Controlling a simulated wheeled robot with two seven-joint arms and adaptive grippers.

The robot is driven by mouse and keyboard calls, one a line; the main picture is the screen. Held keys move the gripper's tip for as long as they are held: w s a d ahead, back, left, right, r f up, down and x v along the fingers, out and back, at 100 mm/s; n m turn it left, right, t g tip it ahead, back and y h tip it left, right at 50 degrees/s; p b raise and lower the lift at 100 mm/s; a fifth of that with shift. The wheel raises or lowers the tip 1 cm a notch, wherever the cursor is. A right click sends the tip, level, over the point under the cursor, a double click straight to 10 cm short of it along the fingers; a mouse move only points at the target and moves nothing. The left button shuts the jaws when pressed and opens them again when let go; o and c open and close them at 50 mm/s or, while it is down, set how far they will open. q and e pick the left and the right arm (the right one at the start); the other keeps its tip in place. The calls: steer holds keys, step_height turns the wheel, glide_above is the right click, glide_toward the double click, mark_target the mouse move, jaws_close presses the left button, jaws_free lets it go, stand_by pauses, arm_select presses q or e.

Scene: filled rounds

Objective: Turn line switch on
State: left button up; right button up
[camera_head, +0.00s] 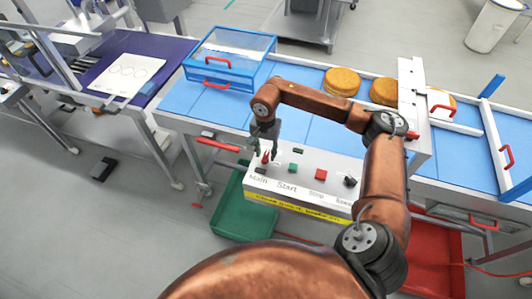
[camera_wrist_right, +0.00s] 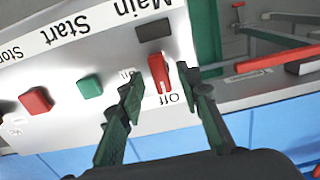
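The control panel (camera_head: 300,187) is a white box with the labels Main, Start, Stop and another at the right. Above Main stands a small red switch lever (camera_head: 266,157); in the right wrist view the lever (camera_wrist_right: 158,74) has On and Off marked beside it. I cannot tell which of the two it is set to. My right gripper (camera_head: 264,151) is open above the Main end of the panel. In the wrist view its fingers (camera_wrist_right: 161,76) are spread on either side of the lever, with gaps visible. My left gripper is not in view.
A green Start button (camera_head: 292,167), a red Stop button (camera_head: 320,174) and a black knob (camera_head: 349,181) sit along the panel. Behind is a blue conveyor with round cakes (camera_head: 342,82) and a blue clear-sided box (camera_head: 230,58). A green bin (camera_head: 240,222) is below.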

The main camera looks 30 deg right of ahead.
steer(key=shift+f, duration=0.45)
steer(key=shift+c, duration=0.4)
jaws_close()
